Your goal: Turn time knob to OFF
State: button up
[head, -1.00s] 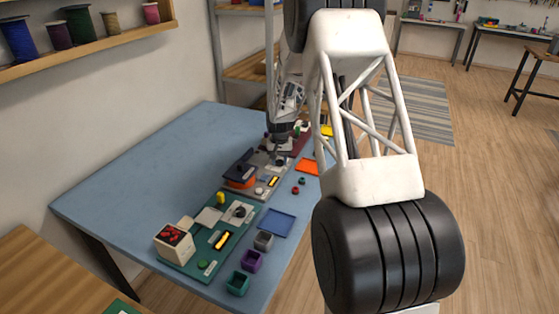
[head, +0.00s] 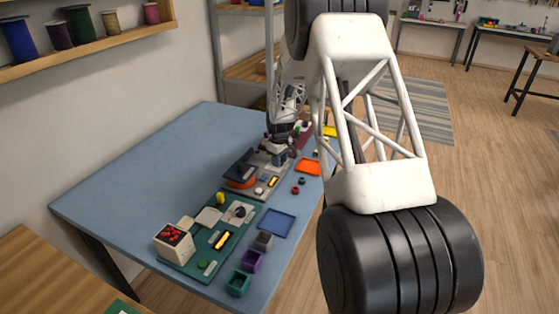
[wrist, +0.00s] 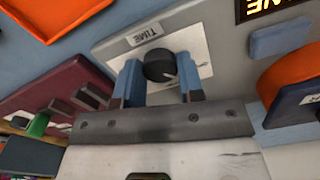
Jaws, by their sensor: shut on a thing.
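The time knob (wrist: 158,65) is a dark round dial with a pale pointer line toward the lower right in the wrist view. It stands on a white plate on the grey panel (wrist: 215,30), beside a label (wrist: 145,33) reading TIME upside down. My gripper (wrist: 160,82) is shut on the knob, one blue-grey finger on each side. Marks around the dial are too small to read, so I cannot tell the setting. In the head view my gripper (head: 278,153) is at the grey panel's far end; the knob is hidden there.
An orange-rimmed round part (wrist: 290,75) and a lit display (wrist: 268,8) are close to the right of my gripper. A maroon panel (wrist: 50,95) lies at left. In the head view a green panel (head: 190,262) with a white box is nearer; the blue table's (head: 150,165) left part is clear.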

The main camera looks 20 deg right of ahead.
jog(key=shift+n, duration=1.2)
jog(key=o, duration=0.9)
jog(key=shift+r, duration=0.1)
jog(key=shift+r, duration=3.85)
jog(key=shift+r, duration=0.15)
